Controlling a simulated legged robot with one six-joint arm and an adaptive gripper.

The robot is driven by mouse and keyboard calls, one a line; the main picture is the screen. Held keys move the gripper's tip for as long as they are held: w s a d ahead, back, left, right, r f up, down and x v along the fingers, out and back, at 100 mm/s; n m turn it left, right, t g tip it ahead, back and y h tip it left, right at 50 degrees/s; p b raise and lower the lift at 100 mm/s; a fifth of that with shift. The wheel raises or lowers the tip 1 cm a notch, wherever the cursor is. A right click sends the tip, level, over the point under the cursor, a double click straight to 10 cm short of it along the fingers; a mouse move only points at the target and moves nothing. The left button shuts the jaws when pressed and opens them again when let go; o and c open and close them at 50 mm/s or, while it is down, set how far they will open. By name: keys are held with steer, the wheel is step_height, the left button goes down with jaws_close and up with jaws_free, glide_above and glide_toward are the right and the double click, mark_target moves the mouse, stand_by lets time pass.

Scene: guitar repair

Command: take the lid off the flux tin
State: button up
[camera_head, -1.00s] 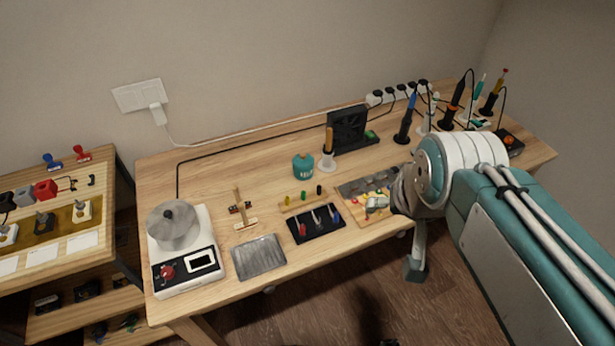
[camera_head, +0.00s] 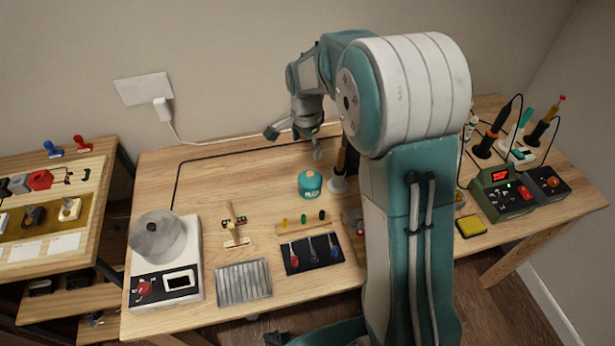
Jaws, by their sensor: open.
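The flux tin (camera_head: 310,184) is a small teal round tin with a pale label, standing upright on the wooden workbench. Its lid (camera_head: 309,175) appears as the teal top with a small knob and sits on the tin. My gripper (camera_head: 294,143) is above and behind the tin, a little to its left, with its fingers spread apart. It is empty and does not touch the tin. My arm covers part of the bench to the right of the tin.
Soldering stands and a green station (camera_head: 503,195) are at right. Bench left of the tin is clear.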

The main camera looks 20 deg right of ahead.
glide_above(310, 173)
steer(key=f, duration=0.5)
steer(key=shift+d+f, duration=0.25)
steer(key=shift+f, duration=0.1)
steer(key=f, duration=0.3)
steer(key=a+f, duration=0.1)
steer(key=f, duration=0.1)
steer(key=shift+w, duration=0.1)
steer(key=shift+d+f, duration=0.15)
steer(key=shift+f, duration=0.15)
steer(key=shift+d, duration=0.25)
steer(key=shift+a+f, duration=0.1)
steer(key=shift+a, duration=0.05)
steer(key=c, duration=0.9)
